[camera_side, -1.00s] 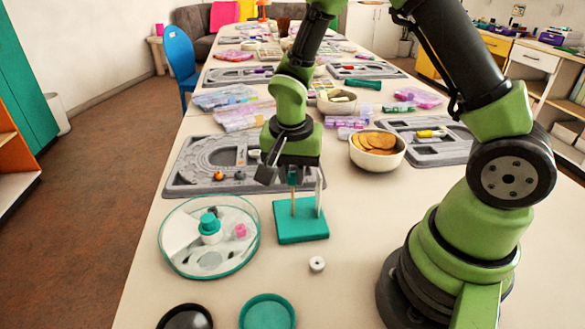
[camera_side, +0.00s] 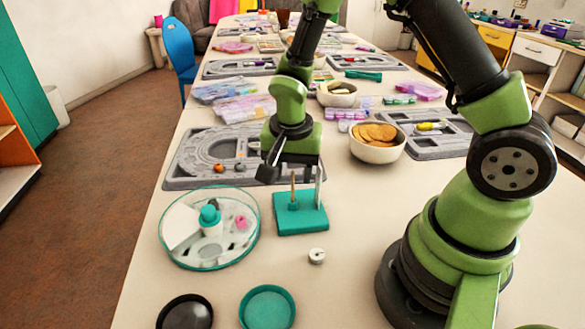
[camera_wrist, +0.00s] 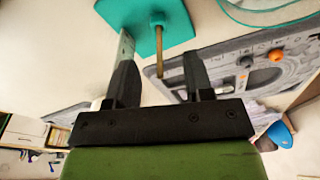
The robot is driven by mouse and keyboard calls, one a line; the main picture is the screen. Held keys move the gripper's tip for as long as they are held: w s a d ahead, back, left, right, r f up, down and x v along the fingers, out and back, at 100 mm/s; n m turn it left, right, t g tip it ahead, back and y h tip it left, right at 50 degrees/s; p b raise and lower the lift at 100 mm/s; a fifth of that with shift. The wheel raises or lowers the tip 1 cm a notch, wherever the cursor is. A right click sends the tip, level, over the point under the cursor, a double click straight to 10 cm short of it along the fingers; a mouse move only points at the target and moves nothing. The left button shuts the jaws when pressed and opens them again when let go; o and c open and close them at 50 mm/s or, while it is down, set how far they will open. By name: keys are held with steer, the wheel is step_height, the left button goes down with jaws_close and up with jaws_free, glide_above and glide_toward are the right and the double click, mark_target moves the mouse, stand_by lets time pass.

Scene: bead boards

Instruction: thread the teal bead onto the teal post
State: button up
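The teal stand (camera_side: 313,224) has a square teal base with a thin tan post (camera_side: 292,187) and a taller grey upright (camera_side: 318,193). In the wrist view the bead (camera_wrist: 157,19) also shows around the post (camera_wrist: 159,50) at the base (camera_wrist: 172,32). My gripper (camera_side: 293,174) is above the stand. In the wrist view my gripper (camera_wrist: 159,62) is open, its fingers apart on either side of the post's top, with nothing held.
A clear round dish (camera_side: 202,266) with a teal-topped white piece and a pink piece stands left. A white bead (camera_side: 317,256) lies in front. Black (camera_side: 185,313) and teal (camera_side: 267,308) lids, a grey bead board (camera_side: 178,178) and a bowl of crisps (camera_side: 375,153) are nearby.

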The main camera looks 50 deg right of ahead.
step_height(320, 180, up, 10)
steer(key=a, duration=0.1)
steer(key=shift+s, duration=0.3)
stand_by(1.5)
